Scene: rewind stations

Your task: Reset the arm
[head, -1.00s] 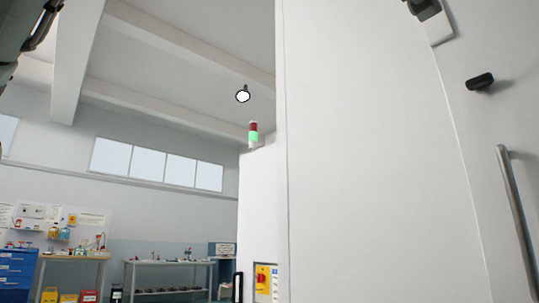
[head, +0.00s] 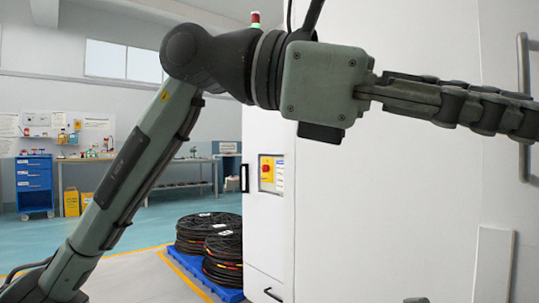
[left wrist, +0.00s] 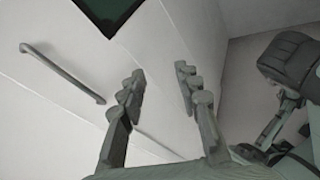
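My left arm comes in from the left in the head view and bends at the upper middle. My left gripper (head: 505,110) reaches right, level, in front of the large white cabinet (head: 395,215). In the head view its fingers overlap side-on. In the left wrist view the gripper (left wrist: 160,85) has its two fingers clearly apart, with nothing between them. The white surface with a bar handle (left wrist: 62,72) lies beyond them. My right gripper is not seen in the head view. Grey arm parts show at the right of the left wrist view.
A vertical bar handle (head: 524,105) is on the white surface at right. Black cable coils (head: 210,240) sit on a blue pallet (head: 190,262) beside the cabinet. A workbench (head: 190,160) and blue drawer unit (head: 34,185) stand far back. Open floor lies at left.

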